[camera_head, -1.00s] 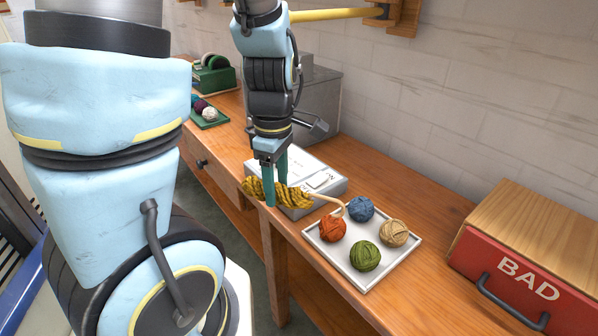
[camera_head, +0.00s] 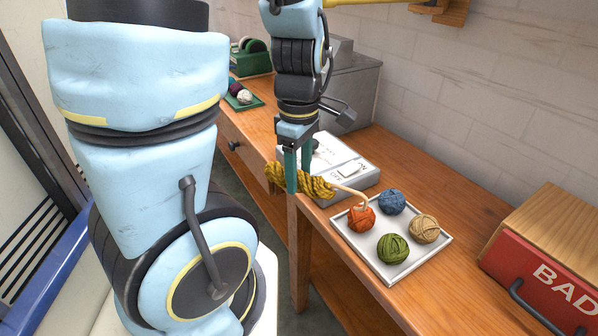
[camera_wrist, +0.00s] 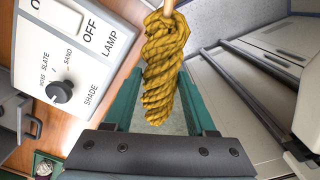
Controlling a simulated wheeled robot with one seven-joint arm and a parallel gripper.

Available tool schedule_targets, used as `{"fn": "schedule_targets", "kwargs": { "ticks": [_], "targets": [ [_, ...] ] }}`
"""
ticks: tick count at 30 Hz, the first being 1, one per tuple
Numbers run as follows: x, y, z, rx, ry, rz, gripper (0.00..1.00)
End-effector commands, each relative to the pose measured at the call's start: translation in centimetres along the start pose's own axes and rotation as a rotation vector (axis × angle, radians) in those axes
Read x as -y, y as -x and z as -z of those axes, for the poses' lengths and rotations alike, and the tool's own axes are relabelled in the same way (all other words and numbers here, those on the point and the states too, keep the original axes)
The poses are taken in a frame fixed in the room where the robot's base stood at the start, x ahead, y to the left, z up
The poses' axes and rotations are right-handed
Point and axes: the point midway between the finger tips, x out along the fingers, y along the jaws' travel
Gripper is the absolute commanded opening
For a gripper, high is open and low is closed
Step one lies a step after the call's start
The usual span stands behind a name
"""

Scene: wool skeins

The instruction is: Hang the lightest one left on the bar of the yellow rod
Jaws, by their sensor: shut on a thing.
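A twisted mustard-yellow skein (camera_head: 318,186) hangs between the fingers of my gripper (camera_head: 298,182), which is shut on it. It also shows upright in the wrist view (camera_wrist: 165,70), between the green fingers (camera_wrist: 157,103). A pale wooden-looking piece (camera_head: 350,191) comes out of the skein's right end and curves near the orange ball; I cannot tell how it joins the skein. The yellow rod (camera_head: 368,2) runs along the top edge of the head view into a wooden wall bracket (camera_head: 440,10). Most of it is cut off. No other skein is clear.
A white tray (camera_head: 440,248) with orange, blue, green and beige balls stands right of my gripper. A pale switch box (camera_head: 365,180) lies behind the skein. A red-fronted box marked BAD (camera_head: 530,262) is at right. Open floor lies left of the bench.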

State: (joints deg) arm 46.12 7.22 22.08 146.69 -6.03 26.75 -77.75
Motion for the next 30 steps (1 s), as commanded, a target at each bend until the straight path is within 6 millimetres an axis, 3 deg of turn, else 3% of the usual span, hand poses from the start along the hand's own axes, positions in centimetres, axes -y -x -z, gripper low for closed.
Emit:
{"fn": "schedule_targets", "kwargs": {
  "ticks": [18, 30],
  "targets": [
    [0.0, 3.2, 0.0, 0.0, 0.0, 0.0, 0.0],
    [0.0, 3.2, 0.0, 0.0, 0.0, 0.0, 0.0]
  ]
}}
